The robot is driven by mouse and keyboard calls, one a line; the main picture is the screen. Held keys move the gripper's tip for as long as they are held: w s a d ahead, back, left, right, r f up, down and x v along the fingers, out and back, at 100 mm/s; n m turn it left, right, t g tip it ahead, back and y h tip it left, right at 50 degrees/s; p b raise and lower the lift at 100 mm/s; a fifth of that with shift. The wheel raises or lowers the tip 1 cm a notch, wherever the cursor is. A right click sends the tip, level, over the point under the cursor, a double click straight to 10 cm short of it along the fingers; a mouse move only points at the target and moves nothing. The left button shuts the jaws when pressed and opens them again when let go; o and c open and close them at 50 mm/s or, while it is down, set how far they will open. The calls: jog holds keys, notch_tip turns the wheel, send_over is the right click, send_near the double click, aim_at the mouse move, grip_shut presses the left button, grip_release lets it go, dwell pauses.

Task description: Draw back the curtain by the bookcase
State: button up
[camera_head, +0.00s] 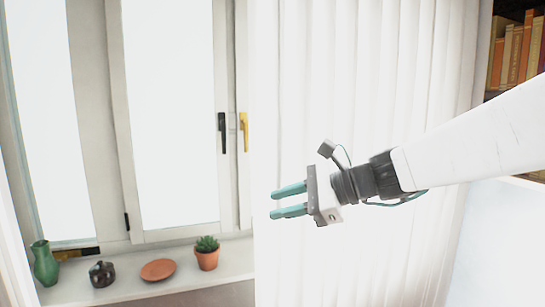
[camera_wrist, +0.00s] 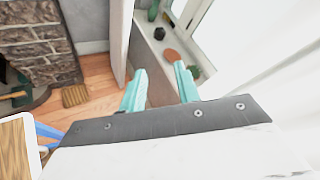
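The white pleated curtain (camera_head: 400,60) hangs between the window and the bookcase (camera_head: 493,92). It covers the right part of the window, with its left edge beside the yellow handle. My gripper (camera_head: 273,203) is in front of the curtain near that left edge, its teal fingers pointing left. In the wrist view my gripper (camera_wrist: 161,70) is open, with nothing between the fingers. White pleated cloth of the curtain (camera_wrist: 275,65) shows to the right of the fingers there. I cannot tell whether a finger touches it. My arm hides part of the curtain and bookcase.
On the sill (camera_head: 225,268) stand a green vase (camera_head: 45,264), a dark pot (camera_head: 102,274), a terracotta saucer (camera_head: 158,270) and a potted succulent (camera_head: 207,254). The window has a black handle (camera_head: 222,132) and a yellow handle (camera_head: 243,131). A stone wall (camera_wrist: 35,45) shows in the wrist view.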

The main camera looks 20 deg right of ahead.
aim_at(279, 156)
jog(key=w+d+r+m+t+h, duration=0.1)
jog(key=w+d+r+m+t, duration=0.5)
jog(key=w+d+m, duration=0.4)
jog(key=shift+m+t, duration=0.4)
jog(key=x, duration=0.8)
jog(key=shift+a+f, duration=0.4)
jog(key=shift+a, duration=0.05)
grip_shut()
